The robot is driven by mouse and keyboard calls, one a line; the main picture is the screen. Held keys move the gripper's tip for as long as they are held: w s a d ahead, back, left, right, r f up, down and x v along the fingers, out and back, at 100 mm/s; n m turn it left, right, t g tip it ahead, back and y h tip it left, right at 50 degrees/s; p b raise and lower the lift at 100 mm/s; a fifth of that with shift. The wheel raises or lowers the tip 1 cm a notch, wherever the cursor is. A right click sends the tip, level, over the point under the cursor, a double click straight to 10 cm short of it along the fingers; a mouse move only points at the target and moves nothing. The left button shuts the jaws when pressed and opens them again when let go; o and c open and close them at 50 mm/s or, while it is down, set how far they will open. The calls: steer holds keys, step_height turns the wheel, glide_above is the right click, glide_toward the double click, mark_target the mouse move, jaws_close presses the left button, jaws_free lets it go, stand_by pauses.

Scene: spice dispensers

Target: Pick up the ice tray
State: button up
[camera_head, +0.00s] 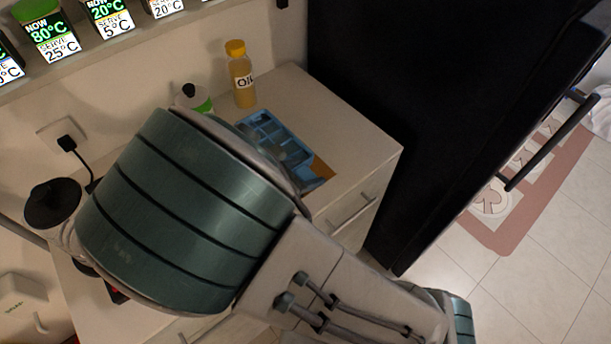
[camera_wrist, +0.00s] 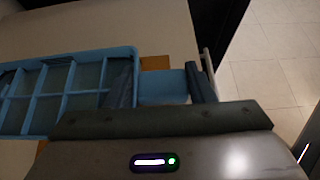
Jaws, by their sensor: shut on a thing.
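The blue ice tray (camera_head: 278,140) shows in the head view on the counter, partly hidden behind my arm. In the wrist view the ice tray (camera_wrist: 68,92) lies at the left with its open compartments. Its flat blue end (camera_wrist: 162,87) sits between my two dark fingers. My gripper (camera_wrist: 162,86) is shut on that end. Whether the tray is lifted off the counter is hard to tell. In the head view my gripper is mostly hidden behind my arm.
An oil bottle (camera_head: 242,77) with a yellow cap stands behind the tray, beside a white and green container (camera_head: 193,98). An orange-brown patch (camera_head: 321,168) shows by the tray's end. A tall black appliance (camera_head: 385,90) is to the right of the counter (camera_head: 345,130).

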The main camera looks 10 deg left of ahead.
steer(key=w+d+r+b, duration=0.1)
steer(key=w+d+r, duration=0.6)
steer(key=w, duration=0.2)
stand_by(0.6)
steer(key=shift+w+d, duration=0.1)
steer(key=shift+d, duration=0.05)
